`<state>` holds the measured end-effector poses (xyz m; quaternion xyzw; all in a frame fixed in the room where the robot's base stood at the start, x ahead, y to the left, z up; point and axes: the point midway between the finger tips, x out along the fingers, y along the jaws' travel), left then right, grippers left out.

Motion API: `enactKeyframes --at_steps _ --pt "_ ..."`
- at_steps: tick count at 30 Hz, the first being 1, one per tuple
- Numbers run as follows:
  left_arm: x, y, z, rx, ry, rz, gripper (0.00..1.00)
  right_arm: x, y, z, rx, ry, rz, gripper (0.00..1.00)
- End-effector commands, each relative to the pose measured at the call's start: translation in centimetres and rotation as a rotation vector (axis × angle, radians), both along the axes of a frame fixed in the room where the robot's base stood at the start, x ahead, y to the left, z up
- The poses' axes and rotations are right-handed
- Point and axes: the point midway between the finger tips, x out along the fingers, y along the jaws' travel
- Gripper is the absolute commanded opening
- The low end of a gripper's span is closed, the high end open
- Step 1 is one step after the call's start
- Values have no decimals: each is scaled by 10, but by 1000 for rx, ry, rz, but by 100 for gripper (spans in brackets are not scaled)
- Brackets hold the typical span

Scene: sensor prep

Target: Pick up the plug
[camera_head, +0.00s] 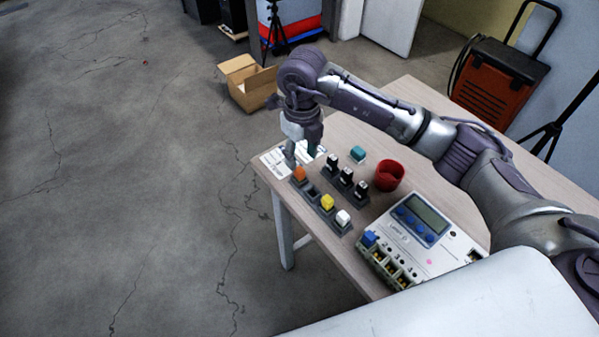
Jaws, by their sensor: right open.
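A grey tray (315,198) near the table's left edge holds small coloured plug-like pieces: an orange one (299,174), a yellow one (327,201) and a white one (343,217). One slot between orange and yellow looks empty. I cannot tell which piece is the task's plug. My right gripper (302,160) points down, its fingers open, just behind the orange piece at the tray's far end. Nothing shows between its fingers; whether they touch anything is unclear. My left gripper is out of view.
Behind the tray stands a row of black-and-white pieces (346,175). A teal piece (358,153) and a red cup (389,176) are to its right. A meter box (447,251) with a screen sits nearer. White papers (276,160) lie at the table's far left corner.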

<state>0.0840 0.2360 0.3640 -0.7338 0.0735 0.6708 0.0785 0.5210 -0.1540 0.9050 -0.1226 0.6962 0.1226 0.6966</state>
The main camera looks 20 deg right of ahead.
Motion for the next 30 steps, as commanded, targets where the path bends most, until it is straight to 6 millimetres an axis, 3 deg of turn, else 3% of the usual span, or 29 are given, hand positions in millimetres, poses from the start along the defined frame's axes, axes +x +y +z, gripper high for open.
enactKeyframes --at_steps 9,17,26,30 --pt "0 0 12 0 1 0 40 -2 6 -42 0 3 0 48" --pt "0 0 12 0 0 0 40 -1 5 -45 0 0 0 48" --pt "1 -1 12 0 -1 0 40 -2 5 -45 0 0 0 0" --pt "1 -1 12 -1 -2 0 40 -1 5 -44 0 0 0 0"
